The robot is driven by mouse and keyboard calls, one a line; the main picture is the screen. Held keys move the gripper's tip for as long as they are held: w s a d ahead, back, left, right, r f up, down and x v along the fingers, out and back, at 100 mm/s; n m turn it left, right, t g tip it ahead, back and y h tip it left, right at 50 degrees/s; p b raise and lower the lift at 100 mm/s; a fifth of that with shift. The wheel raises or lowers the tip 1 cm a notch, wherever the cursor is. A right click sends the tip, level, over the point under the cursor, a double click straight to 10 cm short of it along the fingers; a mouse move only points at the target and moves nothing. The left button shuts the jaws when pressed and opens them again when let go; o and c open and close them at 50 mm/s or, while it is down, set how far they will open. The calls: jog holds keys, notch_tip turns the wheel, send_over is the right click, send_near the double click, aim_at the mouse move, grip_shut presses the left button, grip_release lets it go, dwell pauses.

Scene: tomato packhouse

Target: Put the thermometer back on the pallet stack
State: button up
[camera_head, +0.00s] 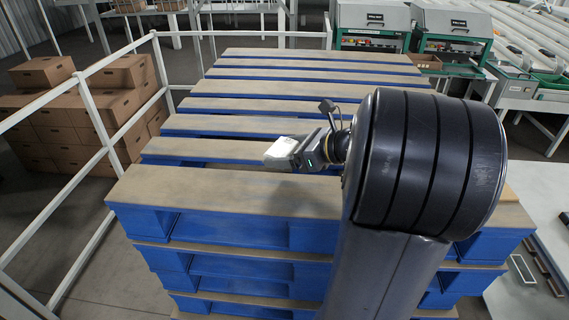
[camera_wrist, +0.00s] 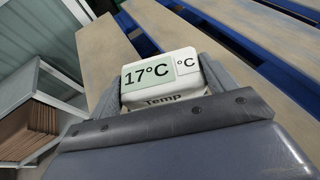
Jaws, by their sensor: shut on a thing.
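The thermometer (camera_wrist: 160,78) is a white block with a display reading 17°C and the word Temp. It sits between the two fingers of my gripper (camera_wrist: 165,85) in the wrist view. In the head view the thermometer (camera_head: 281,148) shows as a pale block at the end of my gripper (camera_head: 285,155), over the near boards of the pallet stack (camera_head: 215,192). The stack has blue frames and tan top boards, several pallets high. I cannot tell whether the thermometer touches the boards. My arm hides the stack's right front part.
A white railing (camera_head: 106,140) runs along the left side, with cardboard boxes (camera_head: 42,72) beyond it. Green and grey machines (camera_head: 455,35) stand behind the stack at the right. The top boards left of and behind my gripper are clear.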

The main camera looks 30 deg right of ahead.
aim_at(286, 174)
jog(key=shift+f, duration=2.05)
jog(key=shift+f, duration=0.1)
jog(key=o, duration=1.1)
jog(key=shift+s+d+r, duration=0.1)
jog(key=shift+r, duration=0.1)
jog(key=b+v, duration=0.1)
jog(key=v, duration=1)
jog(key=shift+s+d+r, duration=0.15)
jog(key=shift+s+r, duration=0.05)
jog(key=shift+s, duration=0.1)
